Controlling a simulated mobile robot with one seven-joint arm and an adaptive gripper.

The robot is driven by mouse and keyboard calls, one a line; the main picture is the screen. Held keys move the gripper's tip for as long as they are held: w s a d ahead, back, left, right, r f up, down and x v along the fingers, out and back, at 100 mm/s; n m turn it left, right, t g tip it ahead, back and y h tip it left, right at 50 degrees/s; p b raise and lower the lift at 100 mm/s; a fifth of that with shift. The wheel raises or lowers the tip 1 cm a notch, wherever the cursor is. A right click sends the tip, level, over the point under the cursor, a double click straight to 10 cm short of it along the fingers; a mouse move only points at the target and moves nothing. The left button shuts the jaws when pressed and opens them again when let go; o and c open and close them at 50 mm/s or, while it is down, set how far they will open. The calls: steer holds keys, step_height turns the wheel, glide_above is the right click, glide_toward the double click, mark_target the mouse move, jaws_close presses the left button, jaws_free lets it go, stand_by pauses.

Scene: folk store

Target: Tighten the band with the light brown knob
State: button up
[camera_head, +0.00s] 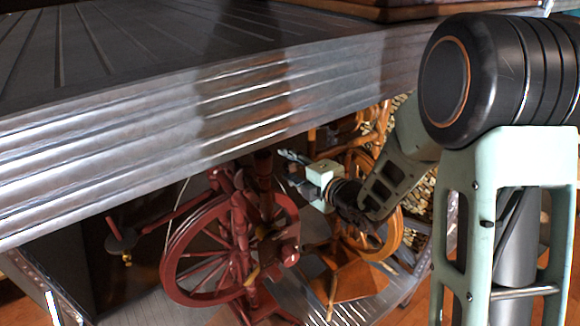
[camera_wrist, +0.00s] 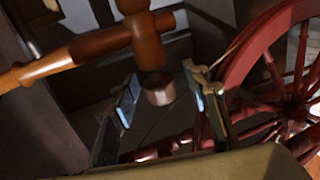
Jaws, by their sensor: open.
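In the wrist view, an orange-brown turned wooden post (camera_wrist: 143,38) ends in a paler brown knob-like tip (camera_wrist: 160,94). My gripper (camera_wrist: 163,84) is open, with one finger to the left and one to the right of this tip in the picture; neither clearly touches it. A red spinning wheel (camera_wrist: 262,52) stands at the right, and a thin band or cord runs near its rim. In the head view, my gripper (camera_head: 291,166) is beside the upper part of the red spinning wheel (camera_head: 178,252). The knob cannot be made out there.
A second, orange-brown spinning wheel (camera_head: 396,232) stands behind my wrist. A ridged grey metal surface (camera_head: 130,130) spans the upper left, above the wheels. A lighter wooden arm (camera_wrist: 70,55) reaches left from the post. Room around my gripper is tight.

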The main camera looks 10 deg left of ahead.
jaws_close()
steer(key=shift+f+b, duration=0.2)
steer(key=shift+b, duration=0.55)
